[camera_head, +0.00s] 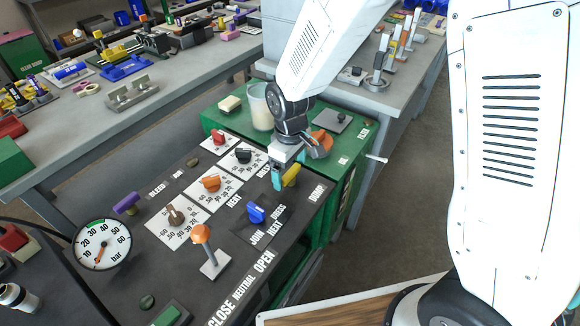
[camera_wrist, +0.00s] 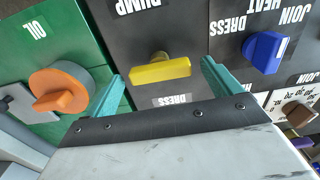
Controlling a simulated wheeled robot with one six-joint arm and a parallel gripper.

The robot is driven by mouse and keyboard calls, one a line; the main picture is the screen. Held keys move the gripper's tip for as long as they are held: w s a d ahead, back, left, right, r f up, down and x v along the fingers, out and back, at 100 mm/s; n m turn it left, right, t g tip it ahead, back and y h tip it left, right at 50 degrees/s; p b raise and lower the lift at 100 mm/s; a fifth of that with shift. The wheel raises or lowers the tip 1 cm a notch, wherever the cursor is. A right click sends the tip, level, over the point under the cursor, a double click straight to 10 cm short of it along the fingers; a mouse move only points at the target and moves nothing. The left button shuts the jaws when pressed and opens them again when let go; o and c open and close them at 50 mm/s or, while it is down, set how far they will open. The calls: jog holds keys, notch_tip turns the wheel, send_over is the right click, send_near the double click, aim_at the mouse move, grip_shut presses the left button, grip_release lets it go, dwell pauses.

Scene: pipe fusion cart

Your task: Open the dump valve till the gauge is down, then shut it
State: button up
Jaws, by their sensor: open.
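The dump valve is a yellow handle (camera_wrist: 160,68) beside the DUMP label in the wrist view. It also shows at the right end of the dark panel in the head view (camera_head: 291,175). My gripper (camera_wrist: 163,86) is open, with a teal finger beyond each end of the yellow handle and a gap on both sides. The handle's long side lies across the space between the fingers. In the head view my gripper (camera_head: 281,174) is right at the valve and partly covers it. The round gauge (camera_head: 102,244) stands at the left, its orange needle pointing to the lower left; the exact reading is unclear.
A blue selector knob (camera_head: 256,212) sits close to the valve. An orange-knobbed lever (camera_head: 202,234) stands near the OPEN, NEUTRAL and CLOSE labels. The green cabinet (camera_wrist: 45,20) carries an orange cap (camera_wrist: 62,90) marked OIL. A clear cup (camera_head: 259,106) stands behind my gripper.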

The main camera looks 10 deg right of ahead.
aim_at(290, 172)
notch_tip(290, 172, up, 8)
jog(key=shift+f, duration=0.1)
dwell(0.4)
jog(key=s+d+r+m, duration=0.3)
jog(key=s+d+r, duration=0.2)
jog(key=s, duration=0.3)
jog(key=s+d+r+m+t, duration=0.1)
jog(key=s+d+r+m, duration=0.2)
jog(key=s+d+r, duration=0.2)
jog(key=s+d+r+m, duration=0.3)
jog(key=s+d+r, duration=0.3)
jog(key=s, duration=0.5)
jog(key=shift+d, duration=0.45)
